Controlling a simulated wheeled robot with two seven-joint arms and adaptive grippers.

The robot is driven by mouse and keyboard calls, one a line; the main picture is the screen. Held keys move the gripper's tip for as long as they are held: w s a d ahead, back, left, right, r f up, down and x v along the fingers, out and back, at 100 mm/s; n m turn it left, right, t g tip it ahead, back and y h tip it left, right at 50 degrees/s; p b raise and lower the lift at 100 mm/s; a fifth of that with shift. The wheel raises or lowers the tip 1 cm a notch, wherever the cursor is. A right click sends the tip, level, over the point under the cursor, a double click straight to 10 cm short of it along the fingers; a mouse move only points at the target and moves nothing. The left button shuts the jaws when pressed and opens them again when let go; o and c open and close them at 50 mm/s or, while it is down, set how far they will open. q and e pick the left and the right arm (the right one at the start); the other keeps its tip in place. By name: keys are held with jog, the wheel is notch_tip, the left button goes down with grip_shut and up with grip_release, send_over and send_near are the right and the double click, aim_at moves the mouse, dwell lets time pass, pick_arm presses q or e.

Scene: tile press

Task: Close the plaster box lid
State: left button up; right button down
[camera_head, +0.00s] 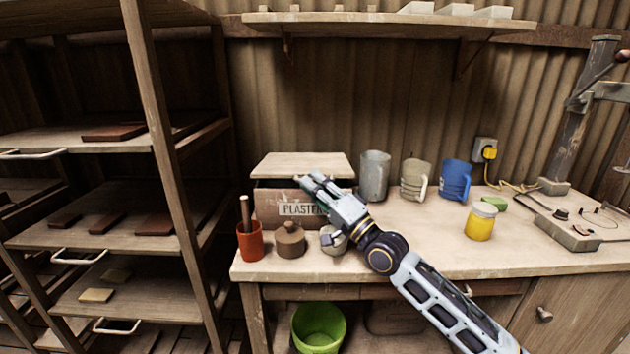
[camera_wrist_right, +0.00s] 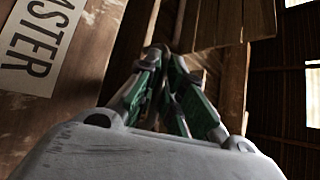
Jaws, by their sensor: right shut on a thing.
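The plaster box (camera_head: 268,207) stands at the back left of the bench, with a PLASTER label on its front; its label also shows in the right wrist view (camera_wrist_right: 42,42). Its pale wooden lid (camera_head: 303,163) is above the box, with a dark gap under its front edge, so it is partly open. My right gripper (camera_head: 304,181) reaches in from the lower right and is shut at the lid's front edge. In the right wrist view its green-padded fingers (camera_wrist_right: 167,62) come together at the tips; the exact grip is hard to see. My left gripper is not in view.
An orange cup with a stick (camera_head: 250,242), a brown lidded pot (camera_head: 290,242) and a pale cup (camera_head: 334,243) stand close in front of the box. A grey jug (camera_head: 374,174) stands right of it. A shelf rack (camera_head: 165,150) is at left.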

jog(key=shift+w+d+f, duration=0.15)
jog(key=shift+w+f, duration=0.05)
jog(key=shift+f, duration=0.2)
jog(key=c, duration=2)
grip_release()
jog(key=shift+o, duration=0.8)
jog(key=shift+w, duration=0.15)
jog(key=v, duration=1.2)
